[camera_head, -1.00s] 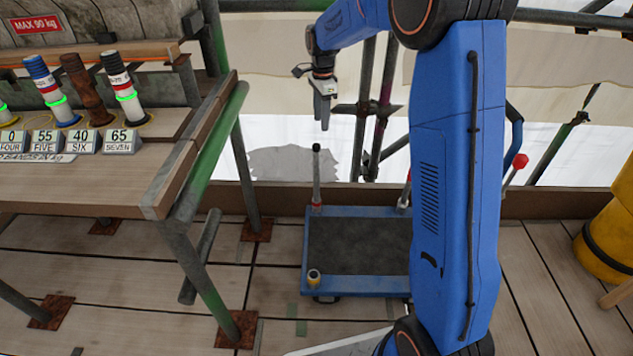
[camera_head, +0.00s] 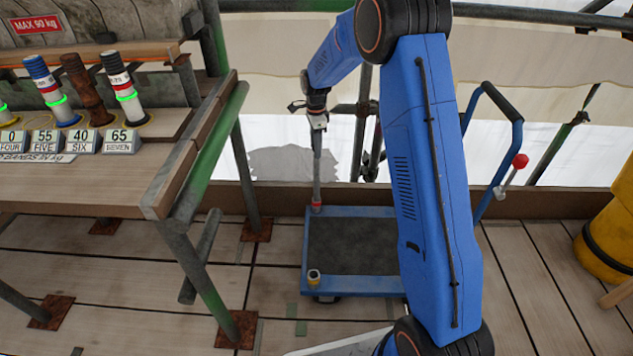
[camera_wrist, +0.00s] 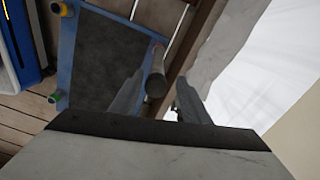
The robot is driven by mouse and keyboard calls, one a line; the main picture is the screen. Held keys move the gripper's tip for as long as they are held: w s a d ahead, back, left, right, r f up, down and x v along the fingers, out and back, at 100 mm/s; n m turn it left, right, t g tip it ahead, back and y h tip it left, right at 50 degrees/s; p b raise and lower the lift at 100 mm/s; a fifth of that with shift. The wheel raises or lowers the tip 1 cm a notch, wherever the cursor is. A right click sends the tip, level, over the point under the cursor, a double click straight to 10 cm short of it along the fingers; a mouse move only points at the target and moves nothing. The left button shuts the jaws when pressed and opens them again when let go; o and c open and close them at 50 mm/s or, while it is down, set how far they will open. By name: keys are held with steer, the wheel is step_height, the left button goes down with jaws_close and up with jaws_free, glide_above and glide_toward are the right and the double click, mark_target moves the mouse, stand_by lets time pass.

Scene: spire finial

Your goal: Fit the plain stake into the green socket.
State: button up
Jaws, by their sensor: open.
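A plain grey stake (camera_head: 317,188) stands upright in the red-ringed socket (camera_head: 316,208) at the far left corner of the blue trolley (camera_head: 352,212). My gripper (camera_head: 317,145) points down over the stake's upper end. In the wrist view my gripper (camera_wrist: 160,78) is open, with the stake's dark top (camera_wrist: 156,86) between its two fingers. I cannot tell whether a finger touches it. The green socket (camera_wrist: 55,97) is at another trolley corner in the wrist view and looks empty. I cannot make it out in the head view.
A yellow-ringed socket (camera_head: 314,277) is at the trolley's near left corner. A wooden bench (camera_head: 90,185) with banded posts stands left. A red-knobbed lever (camera_head: 519,162) and yellow barrel (camera_head: 610,235) are right. Scaffold poles stand behind. The trolley's dark deck (camera_head: 350,247) is clear.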

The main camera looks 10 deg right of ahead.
mark_target(317, 161)
steer(key=shift+s+d+f, duration=0.1)
steer(key=shift+s+f, duration=0.05)
steer(key=shift+f, duration=1.65)
steer(key=shift+s+d+f, duration=0.1)
steer(key=shift+f, duration=1.65)
steer(key=shift+c, duration=0.7)
jaws_close()
